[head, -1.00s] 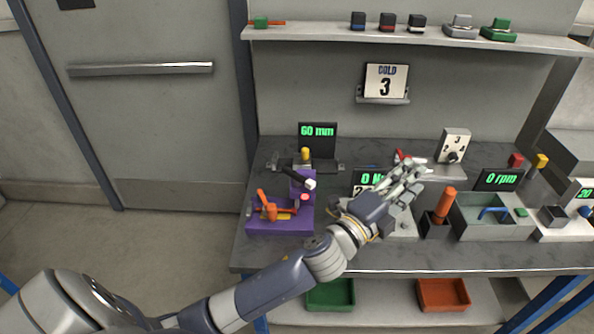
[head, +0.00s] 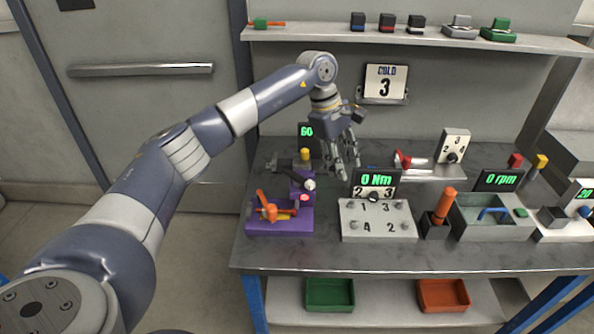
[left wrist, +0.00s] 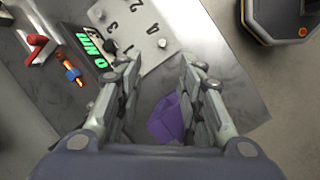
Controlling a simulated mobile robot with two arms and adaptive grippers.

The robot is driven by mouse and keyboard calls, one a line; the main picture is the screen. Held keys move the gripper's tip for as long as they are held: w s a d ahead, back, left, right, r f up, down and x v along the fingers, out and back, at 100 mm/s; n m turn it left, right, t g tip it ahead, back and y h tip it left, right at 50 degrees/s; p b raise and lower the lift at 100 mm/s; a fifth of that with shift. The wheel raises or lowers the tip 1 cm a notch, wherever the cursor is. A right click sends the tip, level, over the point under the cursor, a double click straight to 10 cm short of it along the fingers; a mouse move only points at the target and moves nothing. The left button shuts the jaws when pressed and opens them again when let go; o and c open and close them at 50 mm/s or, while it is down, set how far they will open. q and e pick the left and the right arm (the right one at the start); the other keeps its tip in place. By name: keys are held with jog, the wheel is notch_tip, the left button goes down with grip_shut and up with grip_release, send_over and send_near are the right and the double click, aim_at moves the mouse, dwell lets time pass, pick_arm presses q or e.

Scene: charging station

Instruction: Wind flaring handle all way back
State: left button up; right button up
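A purple bench device (head: 285,225) stands at the left end of the grey bench. It carries an orange multi-armed handle (head: 270,211) at its front and a dark lever with a white knob (head: 309,185). I cannot tell for sure which is the flaring handle. My left gripper (head: 345,172) points down above the bench, right of and behind the white knob, touching nothing that I can see. In the left wrist view its fingers (left wrist: 158,105) are spread and empty, with part of the purple device (left wrist: 168,118) showing between them. My right gripper is not in view.
Displays stand behind: one reading 60 (head: 306,131), partly hidden by my arm, and one reading 0 Nm (head: 376,179). A numbered plate (head: 378,228) with knobs lies right of the purple device. A shelf (head: 420,40) runs above. Bare bench shows along the front edge.

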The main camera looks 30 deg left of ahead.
aim_at(297, 175)
pick_arm(q)
jog(key=s+a+r+g+y, duration=0.1)
jog(key=a+r+y, duration=0.1)
jog(key=a, duration=0.4)
jog(key=s+a+r+y, duration=0.1)
jog(key=s+a+r, duration=0.15)
jog(key=a, duration=0.35)
jog(key=f+p, duration=0.1)
jog(key=f, duration=0.6)
jog(key=f+p, duration=0.1)
jog(key=f, duration=0.2)
jog(key=shift+w+d+f+p, duration=0.35)
jog(key=shift+n, duration=0.3)
grip_shut()
